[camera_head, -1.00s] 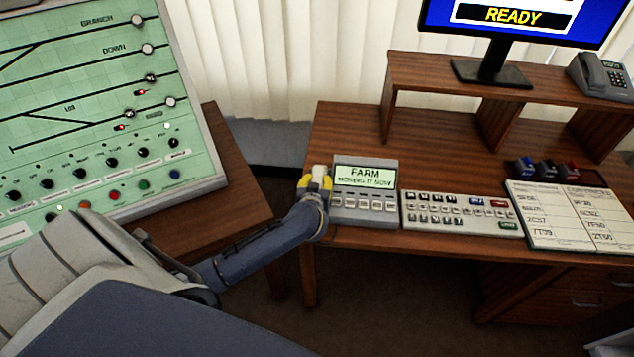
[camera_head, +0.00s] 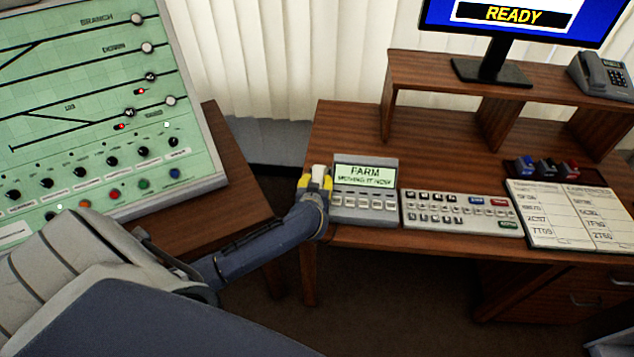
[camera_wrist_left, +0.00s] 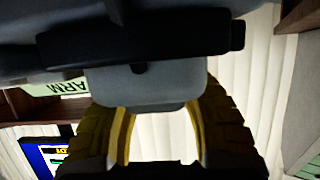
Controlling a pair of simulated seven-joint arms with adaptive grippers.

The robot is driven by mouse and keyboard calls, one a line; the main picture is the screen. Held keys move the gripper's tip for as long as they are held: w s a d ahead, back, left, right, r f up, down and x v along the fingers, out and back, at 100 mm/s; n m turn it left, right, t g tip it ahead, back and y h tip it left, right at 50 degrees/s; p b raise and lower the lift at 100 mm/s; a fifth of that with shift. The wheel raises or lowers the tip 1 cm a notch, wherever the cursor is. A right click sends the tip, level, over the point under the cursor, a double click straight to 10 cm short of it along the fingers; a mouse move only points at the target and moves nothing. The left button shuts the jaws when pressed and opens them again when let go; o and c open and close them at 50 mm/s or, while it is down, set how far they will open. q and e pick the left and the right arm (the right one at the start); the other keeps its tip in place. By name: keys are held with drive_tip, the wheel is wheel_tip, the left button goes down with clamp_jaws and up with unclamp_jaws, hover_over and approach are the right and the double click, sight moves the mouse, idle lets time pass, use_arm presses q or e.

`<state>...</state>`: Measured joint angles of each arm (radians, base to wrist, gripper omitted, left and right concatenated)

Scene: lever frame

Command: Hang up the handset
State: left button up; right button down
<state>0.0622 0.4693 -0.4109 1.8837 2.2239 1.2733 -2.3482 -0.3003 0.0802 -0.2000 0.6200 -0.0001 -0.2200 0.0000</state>
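My left gripper (camera_head: 316,181), with yellow fingers, is at the left end of the grey console (camera_head: 364,214) whose screen reads FARM. A pale piece (camera_head: 319,170) shows between the fingers and tops them a little. I cannot tell if it is the handset or part of the gripper. In the left wrist view the yellow fingers (camera_wrist_left: 160,140) stand apart, with curtain seen between them. Dark shapes cross the top and bottom edges there. A grey desk telephone (camera_head: 603,76) stands on the shelf at the right. My right gripper is not in view.
A keypad panel (camera_head: 460,213) and paper sheets (camera_head: 572,218) lie right of the console. Behind is a raised shelf (camera_head: 440,75) with a monitor (camera_head: 520,22). A green track panel (camera_head: 90,110) stands at the left. A gap separates the two desks.

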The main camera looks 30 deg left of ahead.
use_arm(q)
drive_tip(key=o, duration=0.5)
drive_tip(key=shift+c, duration=0.2)
drive_tip(key=v, duration=1.2)
